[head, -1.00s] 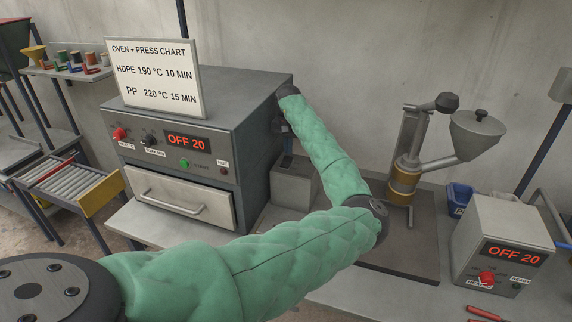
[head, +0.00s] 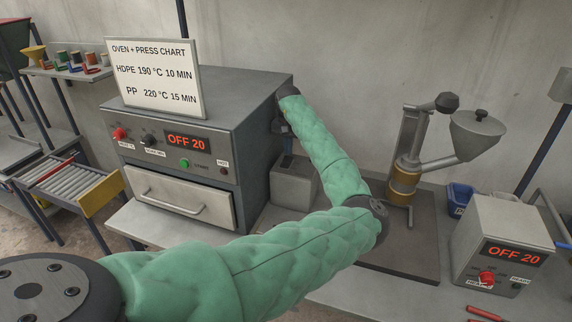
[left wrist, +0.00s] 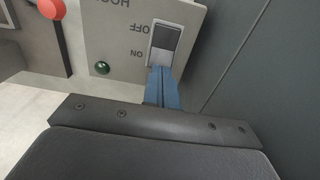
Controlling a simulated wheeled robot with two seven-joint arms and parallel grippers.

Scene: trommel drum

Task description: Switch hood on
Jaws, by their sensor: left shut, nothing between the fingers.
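The hood switch (left wrist: 165,44) is a rocker on a pale panel (left wrist: 115,30), seen upside down in the left wrist view, with OFF and ON labels beside it. A dark green lamp (left wrist: 102,68) sits on the same panel. My left gripper (left wrist: 163,72) is shut and empty, its blue fingertips at the ON end of the rocker. Whether they touch it I cannot tell. In the head view the left gripper (head: 287,157) is over the small grey box (head: 293,186) beside the oven, partly hidden by my wrist. My right gripper is not in view.
The oven (head: 190,150) stands close left of the gripper, its display reading OFF 20. A press with a hopper (head: 478,135) stands to the right, with a control box (head: 490,235) nearby. A red part (left wrist: 52,9) projects near the panel in the wrist view.

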